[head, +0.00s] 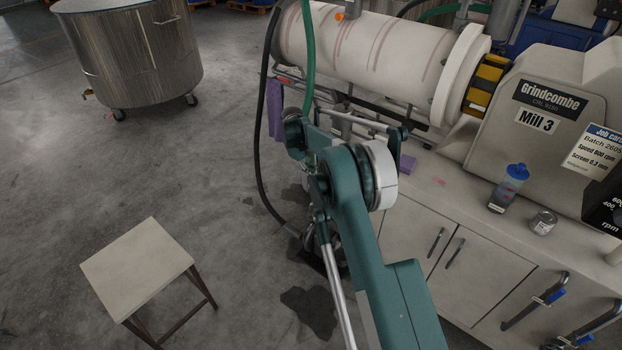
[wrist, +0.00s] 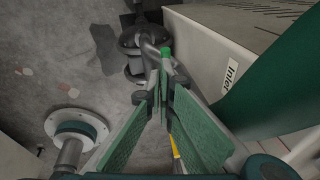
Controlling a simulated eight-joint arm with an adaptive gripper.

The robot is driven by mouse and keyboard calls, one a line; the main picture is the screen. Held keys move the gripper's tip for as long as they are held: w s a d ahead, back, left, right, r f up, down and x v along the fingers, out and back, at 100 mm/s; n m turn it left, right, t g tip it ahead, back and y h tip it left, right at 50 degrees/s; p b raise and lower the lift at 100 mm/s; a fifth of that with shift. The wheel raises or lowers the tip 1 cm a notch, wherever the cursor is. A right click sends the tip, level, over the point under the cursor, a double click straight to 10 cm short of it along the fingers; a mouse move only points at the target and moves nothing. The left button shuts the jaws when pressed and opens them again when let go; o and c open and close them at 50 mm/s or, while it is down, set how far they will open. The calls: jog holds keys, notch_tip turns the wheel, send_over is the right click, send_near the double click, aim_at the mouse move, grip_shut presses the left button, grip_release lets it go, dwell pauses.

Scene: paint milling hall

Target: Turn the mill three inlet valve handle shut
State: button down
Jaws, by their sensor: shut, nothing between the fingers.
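In the wrist view my gripper (wrist: 160,92) has its two green-padded fingers brought together at the tips, with nothing held between them. Just beyond the tips is a bright green end (wrist: 166,52) on grey pipework, perhaps part of the inlet valve; its handle is not clearly made out. In the head view Mill 3 (head: 538,120) stands at right; my arm hides the gripper and valve area.
A dark round pump-like body (wrist: 140,40) lies beyond the fingertips. A white flange (wrist: 75,128) is at left. A stool (head: 138,264) stands on open floor, with a steel vat (head: 130,52) behind. A bottle (head: 508,188) and a tin (head: 543,222) stand on the mill cabinet.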

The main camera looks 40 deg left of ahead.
jog(key=s+a+r+p, duration=0.1)
jog(key=a+r+p, duration=0.1)
jog(key=a+r, duration=0.4)
jog(key=shift+v, duration=1.1)
jog(key=shift+d, duration=0.25)
jog(key=d+r+n+y, duration=0.1)
jog(key=d+r+y, duration=0.1)
jog(key=d, duration=0.6)
jog(key=shift+w+d+t+y, duration=0.2)
jog(key=shift+w+t+y, duration=0.1)
jog(key=shift+y, duration=0.4)
jog(key=b+x, duration=0.2)
jog(key=x, duration=1.2)
jog(key=shift+r, duration=0.1)
jog(key=shift+b, duration=0.3)
